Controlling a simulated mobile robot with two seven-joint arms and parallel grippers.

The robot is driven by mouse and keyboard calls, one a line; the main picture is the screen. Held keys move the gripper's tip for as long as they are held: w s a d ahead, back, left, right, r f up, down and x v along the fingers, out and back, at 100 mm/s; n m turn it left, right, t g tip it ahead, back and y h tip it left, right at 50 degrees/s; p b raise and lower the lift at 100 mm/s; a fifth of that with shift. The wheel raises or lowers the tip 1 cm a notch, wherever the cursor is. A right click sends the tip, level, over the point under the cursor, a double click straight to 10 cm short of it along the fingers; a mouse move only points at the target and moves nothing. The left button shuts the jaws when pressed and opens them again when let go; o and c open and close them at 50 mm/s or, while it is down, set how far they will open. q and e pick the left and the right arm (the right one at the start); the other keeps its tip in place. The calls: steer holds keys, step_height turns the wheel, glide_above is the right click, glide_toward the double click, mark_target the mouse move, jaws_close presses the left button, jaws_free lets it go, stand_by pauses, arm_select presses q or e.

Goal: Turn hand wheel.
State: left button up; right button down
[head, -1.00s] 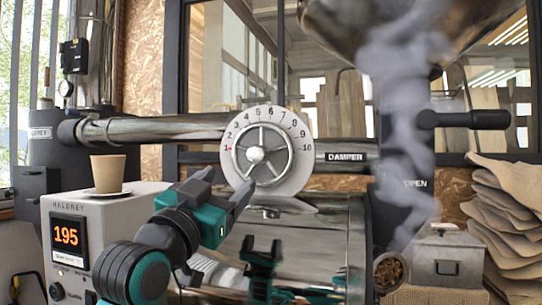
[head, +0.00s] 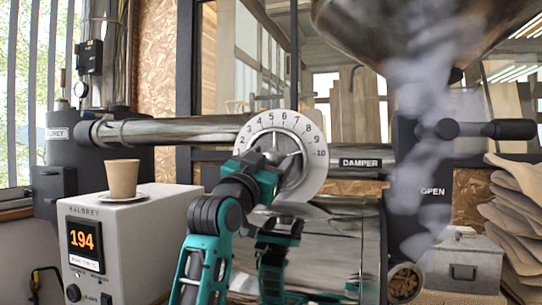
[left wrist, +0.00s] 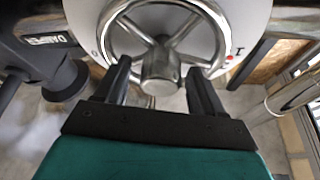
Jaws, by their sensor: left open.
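The hand wheel (head: 294,172) is a silver spoked wheel on a white numbered dial (head: 315,178), partly hidden behind my left gripper in the head view. My left gripper (head: 272,165) is in front of it. In the left wrist view, the wheel's hub (left wrist: 160,72), spokes and rim show close ahead. My left gripper (left wrist: 160,82) is open there, with one finger on each side of the hub. I cannot tell whether the fingers touch the rim. A red mark (left wrist: 229,58) shows on the dial. My right gripper is not in view.
A grey control box (head: 140,240) reading 194 bears a paper cup (head: 123,178). The damper pipe (head: 185,130) runs behind the dial. A polished drum (head: 340,240) lies below, with teal shapes showing in front of or on it. Smoke rises at right near sacks (head: 515,210).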

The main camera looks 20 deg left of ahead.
arm_select(q)
steer(key=shift+w+r, duration=0.1)
steer(key=shift+w, duration=0.2)
jaws_close()
stand_by(0.5)
